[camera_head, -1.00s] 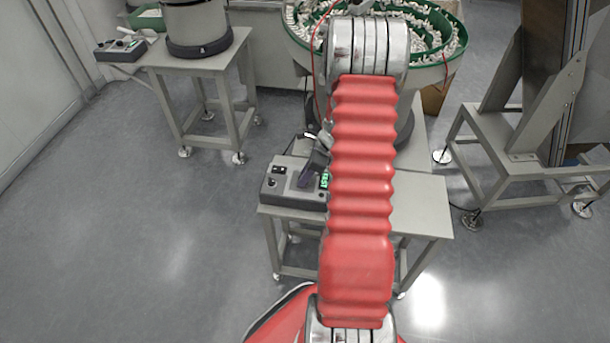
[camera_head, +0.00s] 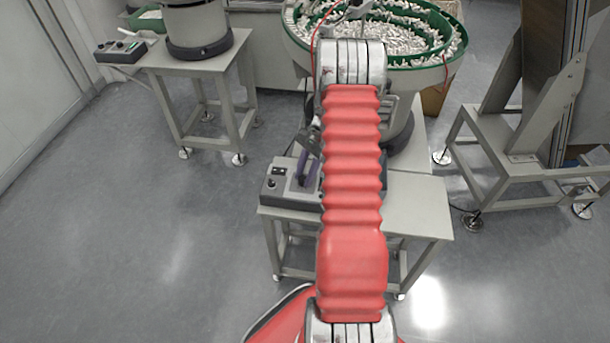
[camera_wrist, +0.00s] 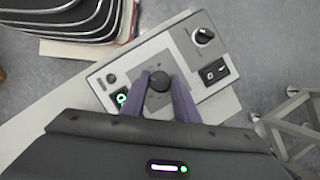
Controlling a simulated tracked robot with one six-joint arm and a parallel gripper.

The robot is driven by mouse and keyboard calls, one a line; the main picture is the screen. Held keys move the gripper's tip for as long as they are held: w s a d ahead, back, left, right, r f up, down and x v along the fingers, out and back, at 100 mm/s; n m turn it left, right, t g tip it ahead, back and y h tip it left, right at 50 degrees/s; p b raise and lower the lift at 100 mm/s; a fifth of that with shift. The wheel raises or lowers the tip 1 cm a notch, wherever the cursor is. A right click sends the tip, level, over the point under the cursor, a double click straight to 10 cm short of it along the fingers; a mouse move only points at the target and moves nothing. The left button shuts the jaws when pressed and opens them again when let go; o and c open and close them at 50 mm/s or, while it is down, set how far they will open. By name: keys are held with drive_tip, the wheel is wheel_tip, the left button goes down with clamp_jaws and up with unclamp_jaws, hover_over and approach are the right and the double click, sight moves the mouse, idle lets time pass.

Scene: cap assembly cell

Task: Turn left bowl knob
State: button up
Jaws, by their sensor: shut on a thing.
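The grey control box (camera_wrist: 112,77) below the middle bowl fills the middle of the wrist view. It also shows in the head view (camera_head: 272,197), partly behind my arm. A round dark knob (camera_wrist: 160,81) stands on its panel. My gripper (camera_wrist: 161,88) is shut on this knob, with one purple finger on each side. In the head view my gripper (camera_head: 303,173) reaches down onto the box, and the knob is hidden there. A second dark knob with a white mark (camera_wrist: 204,36) sits near the panel's corner, apart from the fingers.
The green-rimmed middle bowl (camera_head: 420,62) stands behind my arm. Another control box (camera_head: 120,50) is on the left table. The floor at left is clear.

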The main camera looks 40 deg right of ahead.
drive_tip(key=n, duration=0.1)
drive_tip(key=n+g, duration=0.1)
drive_tip(key=n, duration=0.2)
drive_tip(key=shift+w+n+g+h, duration=0.25)
drive_tip(key=shift+n+g+h, duration=0.05)
drive_tip(key=n, duration=0.2)
drive_tip(key=n+g+h, duration=0.1)
drive_tip(key=n, duration=0.2)
drive_tip(key=shift+w+a+g, duration=0.1)
drive_tip(key=shift+g, duration=0.2)
drive_tip(key=o, duration=1.1)
drive_tip(key=shift+c, duration=0.2)
drive_tip(key=shift+r, duration=0.1)
drive_tip(key=v, duration=1.3)
drive_tip(key=shift+w+r, duration=0.2)
